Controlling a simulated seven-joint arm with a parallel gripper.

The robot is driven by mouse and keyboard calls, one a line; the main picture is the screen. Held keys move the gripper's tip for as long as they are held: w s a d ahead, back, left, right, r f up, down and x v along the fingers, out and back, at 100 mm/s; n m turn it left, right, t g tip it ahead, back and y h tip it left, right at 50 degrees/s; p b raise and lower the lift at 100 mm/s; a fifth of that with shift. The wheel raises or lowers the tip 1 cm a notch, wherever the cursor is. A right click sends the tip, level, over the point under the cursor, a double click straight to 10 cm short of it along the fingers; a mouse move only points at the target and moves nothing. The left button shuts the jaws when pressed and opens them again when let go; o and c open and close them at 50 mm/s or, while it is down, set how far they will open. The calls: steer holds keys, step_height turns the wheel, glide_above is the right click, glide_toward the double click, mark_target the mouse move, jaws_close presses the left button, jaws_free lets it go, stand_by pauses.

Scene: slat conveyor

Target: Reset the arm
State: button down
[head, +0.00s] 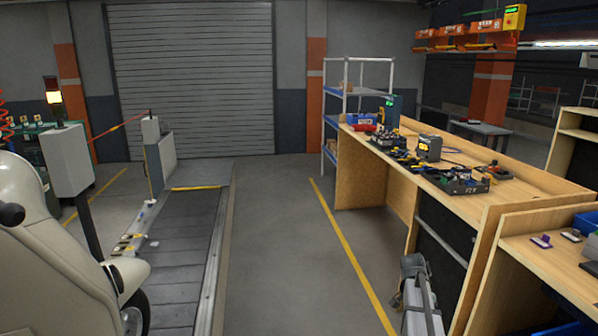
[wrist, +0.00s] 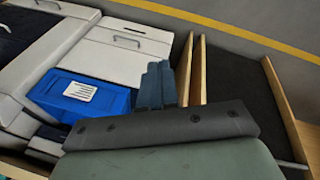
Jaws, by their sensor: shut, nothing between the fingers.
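My gripper (wrist: 157,72) shows in the wrist view, where its two blue-grey fingers stand side by side, pressed together with nothing between them. Its dark grey mount and greenish body fill the bottom of that view. The fingers show between a blue bin on the left and upright wooden panels on the right; I cannot tell how far they are from either. I cannot make out the gripper's fingers in the head view.
The blue bin (wrist: 80,95) has a white label, and pale drawer units (wrist: 125,45) stand behind it. In the head view a wooden workbench (head: 510,190) with tools runs along the right. The slat conveyor (head: 180,255) lies left. The grey floor (head: 275,260) between them is clear.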

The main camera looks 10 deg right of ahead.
steer(key=s+a+f+n+t+y, duration=0.1)
steer(key=s+a+f+n, duration=0.3)
steer(key=a, duration=0.7)
steer(key=s+a+f+n+y, duration=0.15)
steer(key=a+f+n, duration=0.35)
steer(key=a, duration=0.6)
steer(key=s+a+f+n+t+y, duration=0.1)
steer(key=s+a+f+n, duration=0.35)
steer(key=a, duration=0.65)
steer(key=s+f+g, duration=0.3)
steer(key=s+f, duration=0.7)
steer(key=s, duration=0.4)
steer(key=s+f+g, duration=0.4)
steer(key=s+f, duration=0.7)
steer(key=s, duration=0.4)
steer(key=shift+s+a, duration=0.2)
steer(key=shift+a, duration=0.05)
